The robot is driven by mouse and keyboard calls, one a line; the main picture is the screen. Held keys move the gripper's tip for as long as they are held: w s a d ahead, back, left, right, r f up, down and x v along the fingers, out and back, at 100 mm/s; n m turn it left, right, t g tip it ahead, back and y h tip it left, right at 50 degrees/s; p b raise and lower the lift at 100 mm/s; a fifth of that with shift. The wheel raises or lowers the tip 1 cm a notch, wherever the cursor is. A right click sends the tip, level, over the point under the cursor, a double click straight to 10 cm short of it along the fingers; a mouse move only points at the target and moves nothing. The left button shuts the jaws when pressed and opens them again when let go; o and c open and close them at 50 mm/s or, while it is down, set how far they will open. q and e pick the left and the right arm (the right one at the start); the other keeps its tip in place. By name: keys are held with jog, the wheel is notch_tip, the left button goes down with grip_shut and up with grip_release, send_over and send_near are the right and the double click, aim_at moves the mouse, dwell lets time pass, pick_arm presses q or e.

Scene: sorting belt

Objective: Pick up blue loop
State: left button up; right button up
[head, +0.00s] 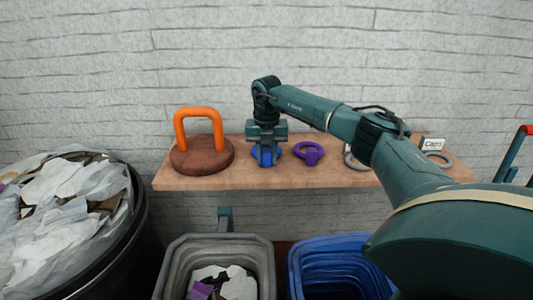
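The blue loop (266,161) sits on the wooden shelf (220,182), between an orange-handled round block and a purple loop. My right arm reaches in from the right, and its gripper (266,153) points down directly over the blue loop. The fingers are at the loop and hide much of it. I cannot tell whether they are closed on it or only around it. The loop appears to rest on the shelf. My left gripper is not in view.
The brown block with its orange handle (199,113) stands left, the purple loop (309,153) right. Below are a grey bin (170,268), a blue bin (325,244) and a black bin (145,220) with paper.

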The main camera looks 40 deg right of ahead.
jog(key=c, duration=0.5)
